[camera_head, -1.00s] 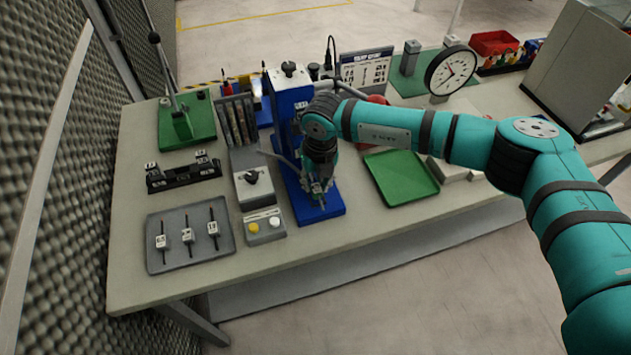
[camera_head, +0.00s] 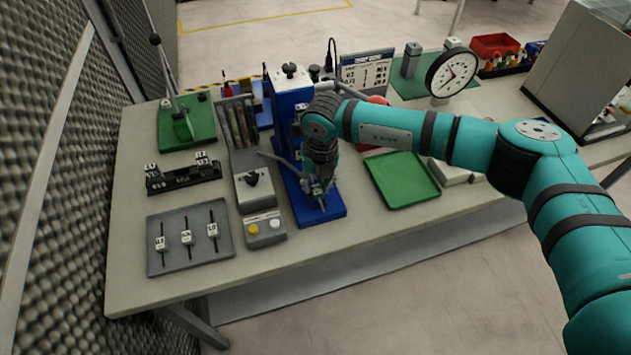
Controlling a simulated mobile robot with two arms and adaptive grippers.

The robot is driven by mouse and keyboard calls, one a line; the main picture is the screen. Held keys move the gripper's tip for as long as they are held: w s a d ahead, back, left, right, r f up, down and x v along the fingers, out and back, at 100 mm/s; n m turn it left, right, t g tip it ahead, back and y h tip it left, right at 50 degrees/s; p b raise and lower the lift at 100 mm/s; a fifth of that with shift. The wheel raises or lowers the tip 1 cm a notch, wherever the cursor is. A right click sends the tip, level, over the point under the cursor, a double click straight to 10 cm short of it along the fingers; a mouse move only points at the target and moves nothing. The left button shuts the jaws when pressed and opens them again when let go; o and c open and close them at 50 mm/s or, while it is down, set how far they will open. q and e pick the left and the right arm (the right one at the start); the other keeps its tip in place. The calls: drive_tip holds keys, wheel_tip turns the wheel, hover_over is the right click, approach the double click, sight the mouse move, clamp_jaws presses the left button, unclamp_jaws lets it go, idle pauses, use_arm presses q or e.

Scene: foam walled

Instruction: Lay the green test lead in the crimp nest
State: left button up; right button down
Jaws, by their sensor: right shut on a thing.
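My right gripper (camera_head: 319,190) is low over the front of the blue press (camera_head: 329,211), pointing down. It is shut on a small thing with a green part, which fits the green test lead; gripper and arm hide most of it. The crimp nest at the foot of the press is hidden behind the gripper, so I cannot tell whether the lead touches it. My left gripper is not in view.
A grey tray (camera_head: 164,262) with three leads lies at the front left. A button box (camera_head: 265,239) stands beside the press's left side. An empty green tray (camera_head: 402,180) lies to its right. A black rack (camera_head: 183,177) stands behind the grey tray.

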use_arm(q)
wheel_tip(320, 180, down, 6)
drive_tip(key=b, duration=0.6)
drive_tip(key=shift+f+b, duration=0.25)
drive_tip(key=shift+b, duration=0.05)
idle(6.8)
